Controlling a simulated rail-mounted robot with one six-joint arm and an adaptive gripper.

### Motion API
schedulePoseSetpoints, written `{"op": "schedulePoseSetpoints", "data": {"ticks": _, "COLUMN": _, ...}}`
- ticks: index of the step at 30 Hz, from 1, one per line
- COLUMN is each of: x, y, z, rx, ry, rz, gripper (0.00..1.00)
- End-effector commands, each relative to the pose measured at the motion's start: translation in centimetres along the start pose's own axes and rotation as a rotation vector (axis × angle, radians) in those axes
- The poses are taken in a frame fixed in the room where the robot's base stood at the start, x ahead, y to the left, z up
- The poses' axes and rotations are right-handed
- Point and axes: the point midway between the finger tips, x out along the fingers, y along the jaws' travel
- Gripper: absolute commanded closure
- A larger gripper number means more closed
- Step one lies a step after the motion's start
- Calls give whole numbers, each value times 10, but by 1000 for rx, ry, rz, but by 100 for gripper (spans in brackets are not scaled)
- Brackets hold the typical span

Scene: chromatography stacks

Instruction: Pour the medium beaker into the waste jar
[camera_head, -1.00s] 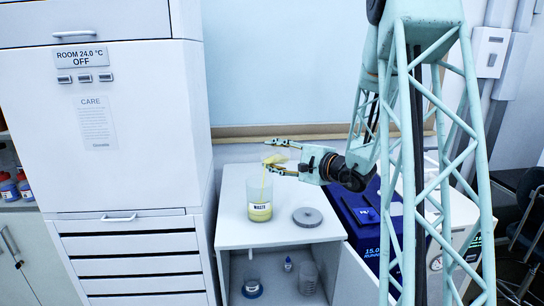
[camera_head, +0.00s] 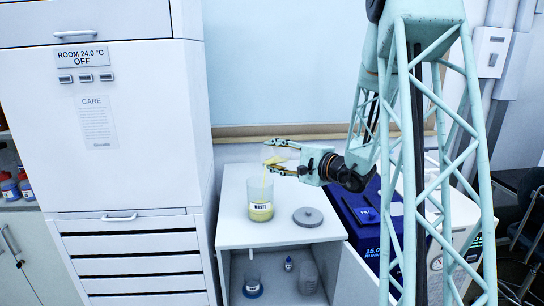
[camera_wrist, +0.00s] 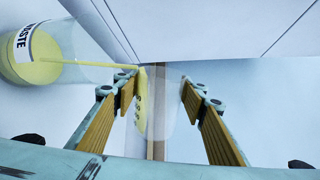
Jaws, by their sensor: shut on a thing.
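The waste jar (camera_head: 260,212) is a clear jar labelled WASTE, standing upright on the white cabinet top with yellow liquid in its lower part. It also shows in the wrist view (camera_wrist: 78,45) at the upper left. My gripper (camera_head: 283,157) is above the jar, to its upper right, shut on the medium beaker (camera_head: 275,159). In the wrist view the clear beaker (camera_wrist: 160,103) lies between the two fingers, with yellow liquid and dark marks on its side. The beaker is tipped, and a thin yellow stream runs from it into the jar.
A grey round lid (camera_head: 307,217) lies on the cabinet top (camera_head: 283,237) to the right of the jar. A blue device (camera_head: 360,215) stands to the right. A tall white cabinet (camera_head: 120,140) is close on the left. Vessels sit on the shelf below.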

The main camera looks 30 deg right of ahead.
Motion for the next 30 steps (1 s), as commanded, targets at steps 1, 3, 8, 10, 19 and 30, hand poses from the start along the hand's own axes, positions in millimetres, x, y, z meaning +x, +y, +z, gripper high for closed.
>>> {"op": "schedulePoseSetpoints", "data": {"ticks": 1, "x": 0, "y": 0, "z": 0, "rx": 0, "ry": 0, "rz": 0, "gripper": 75}}
{"op": "schedulePoseSetpoints", "data": {"ticks": 3, "x": 0, "y": 0, "z": 0, "rx": 0, "ry": 0, "rz": 0, "gripper": 75}}
{"op": "schedulePoseSetpoints", "data": {"ticks": 8, "x": 0, "y": 0, "z": 0, "rx": -1, "ry": 0, "rz": 0, "gripper": 75}}
{"op": "schedulePoseSetpoints", "data": {"ticks": 10, "x": 0, "y": 0, "z": 0, "rx": -7, "ry": 1, "rz": 0, "gripper": 75}}
{"op": "schedulePoseSetpoints", "data": {"ticks": 19, "x": 0, "y": 1, "z": 3, "rx": -89, "ry": 12, "rz": 0, "gripper": 75}}
{"op": "schedulePoseSetpoints", "data": {"ticks": 30, "x": 0, "y": 1, "z": 3, "rx": -99, "ry": 13, "rz": 0, "gripper": 75}}
